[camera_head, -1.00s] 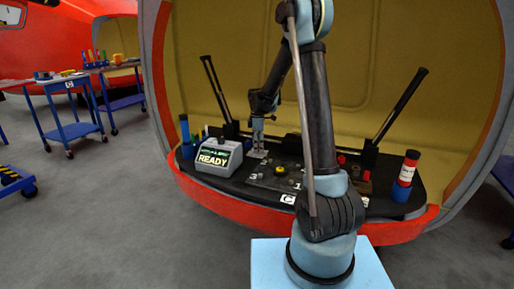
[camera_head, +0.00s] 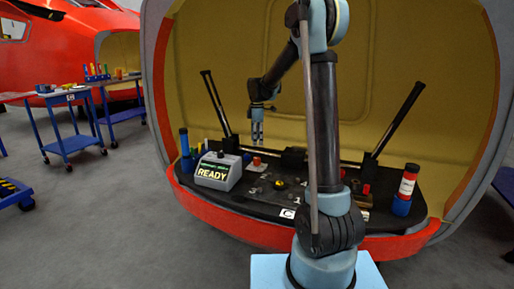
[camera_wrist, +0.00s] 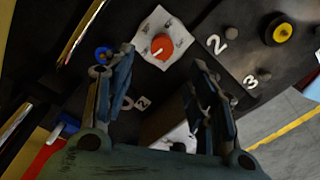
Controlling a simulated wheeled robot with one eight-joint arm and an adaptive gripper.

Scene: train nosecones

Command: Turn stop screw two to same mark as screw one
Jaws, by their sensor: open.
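My gripper (camera_head: 257,143) hangs above the black bench, jaws apart and empty. In the wrist view its two fingers (camera_wrist: 163,62) frame a red-orange knob with a white pointer mark (camera_wrist: 164,46). The knob sits on a white plate with small marks (camera_wrist: 149,69), just beyond the fingertips and apart from them. The knob also shows below the gripper in the head view (camera_head: 257,161). A white numeral 2 (camera_wrist: 216,44) lies beside a small grey round piece (camera_wrist: 231,33); a numeral 3 (camera_wrist: 250,82) lies beside another (camera_wrist: 267,78). I cannot tell screw one's mark.
A grey console reading READY (camera_head: 216,171) stands left of the knob. A yellow-and-black knob (camera_wrist: 282,30) sits on the dark plate. Tall dark levers (camera_head: 400,118) rise at both sides. Space around the raised gripper looks clear.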

